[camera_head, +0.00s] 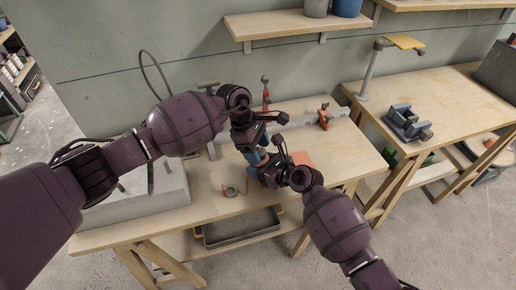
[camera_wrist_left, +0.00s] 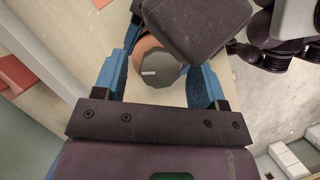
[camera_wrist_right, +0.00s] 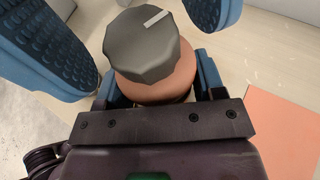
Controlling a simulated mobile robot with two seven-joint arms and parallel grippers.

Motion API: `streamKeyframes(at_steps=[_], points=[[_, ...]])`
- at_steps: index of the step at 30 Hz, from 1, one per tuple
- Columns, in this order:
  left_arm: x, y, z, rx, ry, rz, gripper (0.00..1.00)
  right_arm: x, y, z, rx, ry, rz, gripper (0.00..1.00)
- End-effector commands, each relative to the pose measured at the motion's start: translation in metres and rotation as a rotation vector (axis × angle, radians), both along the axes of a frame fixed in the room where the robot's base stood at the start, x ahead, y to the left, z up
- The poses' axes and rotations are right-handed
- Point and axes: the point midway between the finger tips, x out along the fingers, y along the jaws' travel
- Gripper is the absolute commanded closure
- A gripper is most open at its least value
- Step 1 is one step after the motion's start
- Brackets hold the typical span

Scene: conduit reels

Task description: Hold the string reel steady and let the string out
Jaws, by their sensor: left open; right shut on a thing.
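The string reel is a copper-brown round body with a dark grey faceted knob bearing a white mark; the reel (camera_wrist_left: 160,66) shows in the left wrist view and, close up, the reel (camera_wrist_right: 150,55) shows in the right wrist view. The grippers mostly hide it in the head view. My right gripper (camera_head: 264,171) is shut on the reel, its fingers at the sides of the brown body. My left gripper (camera_head: 257,153) is open, with its blue fingers on either side of the reel and apart from each other. I cannot make out any string.
An orange-red mat (camera_head: 304,158) lies on the workbench (camera_head: 345,165) to the right. A grey block (camera_head: 150,190) stands at left. Red clamps (camera_head: 324,117) stand behind. A metal tray (camera_head: 240,228) sits underneath.

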Motion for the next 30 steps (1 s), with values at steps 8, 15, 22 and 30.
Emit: streamKeyframes(at_steps=[8,15,22,30], points=[[-0.0001,-0.0005,-0.0021,0.001,0.0,0.001,0.35,0.0001,0.0,0.0003,0.0,0.0,0.0,0.66],[-0.0001,-0.0006,-0.0018,0.0,0.0,0.001,0.66,0.0002,0.0,0.0003,0.0,0.0,0.0,0.66],[-0.0001,-0.0006,-0.0016,0.0,0.0,0.003,0.84,0.0001,0.0,0.0003,0.0,0.0,0.0,0.66],[-0.0001,-0.0003,-0.0012,0.001,-0.002,0.069,0.85,0.0001,0.0,0.0003,0.0,0.0,0.0,0.66]])
